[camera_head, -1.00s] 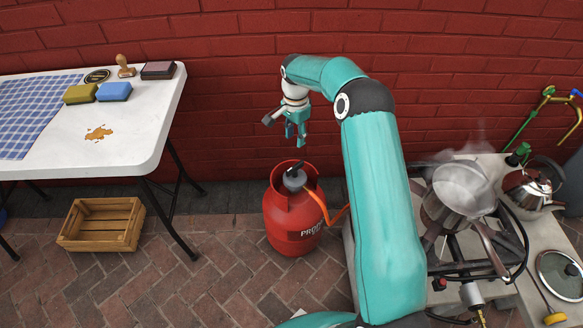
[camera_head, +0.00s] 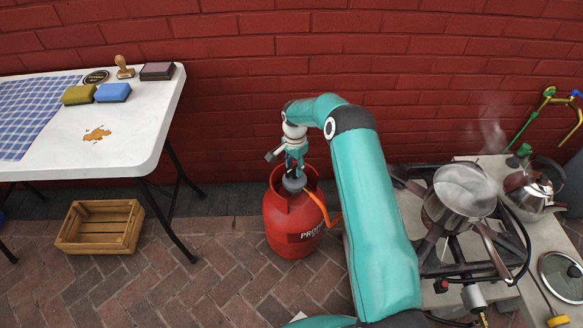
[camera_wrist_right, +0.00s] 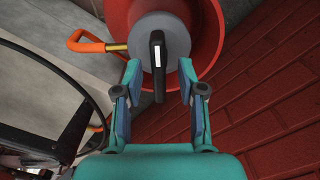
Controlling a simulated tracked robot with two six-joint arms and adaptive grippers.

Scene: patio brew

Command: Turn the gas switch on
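The red gas cylinder (camera_head: 291,222) stands on the brick floor, with a grey round regulator (camera_head: 294,184) on top and an orange hose (camera_head: 318,207) leading from it. In the right wrist view the black switch lever (camera_wrist_right: 158,62) with a white mark lies across the grey regulator (camera_wrist_right: 178,38). My right gripper (camera_head: 294,172) is just above the regulator, pointing down. In the wrist view its fingers (camera_wrist_right: 160,85) are open, one on each side of the lever's near end, with gaps to both. My left gripper is not in view.
A gas stove with a steaming pot (camera_head: 461,190) and a kettle (camera_head: 530,190) stands at the right. A white table (camera_head: 135,115) with sponges and a stamp is at the left. A wooden crate (camera_head: 100,226) sits on the floor. A brick wall (camera_head: 240,90) rises close behind the cylinder.

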